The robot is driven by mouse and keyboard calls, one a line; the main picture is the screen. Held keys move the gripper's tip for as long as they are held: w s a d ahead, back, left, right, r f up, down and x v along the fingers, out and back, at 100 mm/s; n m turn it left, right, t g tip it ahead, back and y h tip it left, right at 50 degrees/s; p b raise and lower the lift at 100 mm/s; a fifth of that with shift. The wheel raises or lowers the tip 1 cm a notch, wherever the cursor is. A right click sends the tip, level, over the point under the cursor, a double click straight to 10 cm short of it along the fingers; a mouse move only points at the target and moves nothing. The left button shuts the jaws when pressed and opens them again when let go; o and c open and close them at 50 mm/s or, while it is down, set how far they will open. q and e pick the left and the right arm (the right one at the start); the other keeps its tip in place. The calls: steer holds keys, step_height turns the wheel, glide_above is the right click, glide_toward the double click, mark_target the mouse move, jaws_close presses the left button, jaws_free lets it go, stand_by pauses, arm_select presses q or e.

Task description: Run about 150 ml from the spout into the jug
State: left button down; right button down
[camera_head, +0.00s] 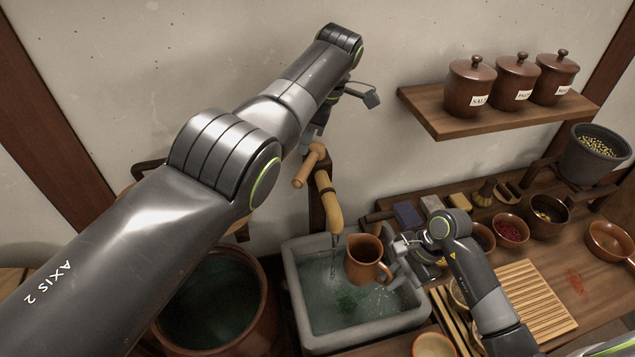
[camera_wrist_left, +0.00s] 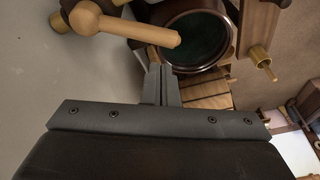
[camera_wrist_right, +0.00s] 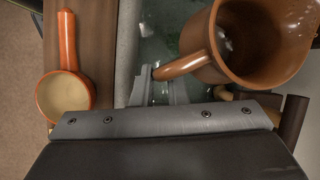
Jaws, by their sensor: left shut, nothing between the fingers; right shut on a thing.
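A wooden spout (camera_head: 328,205) curves down over the stone basin. A thin stream of water (camera_head: 334,250) falls from it, to the left of the jug's mouth in the head view. The tap's wooden handle (camera_head: 309,166) is above the spout and also shows in the left wrist view (camera_wrist_left: 130,29). My left gripper (camera_wrist_left: 160,85) is shut and empty, close to this handle; whether it touches cannot be told. My right gripper (camera_wrist_right: 160,88) is shut on the handle of the brown jug (camera_head: 362,266), holding it roughly upright over the basin. The jug's inside looks dark; its level is unclear.
The stone basin (camera_head: 296,290) holds water. A large dark-filled vat (camera_head: 266,312) stands to its left. A slatted wooden rack (camera_head: 540,300), bowls and blocks crowd the counter at right. A shelf (camera_head: 440,118) with lidded jars hangs above.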

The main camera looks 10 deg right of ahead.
mark_target(309, 167)
arm_select(q)
steer(key=m+h, duration=0.1)
steer(key=m, duration=0.3)
steer(key=shift+d+m, duration=0.15)
steer(key=shift+m, duration=0.25)
steer(key=d+f+m+g+h, duration=0.1)
steer(key=f+m+h, duration=0.1)
steer(key=m, duration=0.9)
steer(key=s+d+f+m+h, duration=0.1)
steer(key=m+h, duration=0.1)
steer(key=m, duration=0.9)
steer(key=s+d+f+m+g+h, duration=0.1)
steer(key=f+m, duration=0.1)
steer(key=m, duration=0.9)
steer(key=shift+s+d+f+g+h, duration=0.2)
steer(key=shift+d+f+g+h, duration=0.1)
steer(key=shift+d+f+h, duration=0.1)
steer(key=w+a, duration=0.1)
steer(key=w+a+f, duration=0.1)
steer(key=a, duration=0.1)
steer(key=shift+a+f, duration=0.1)
steer(key=shift+a, duration=0.15)
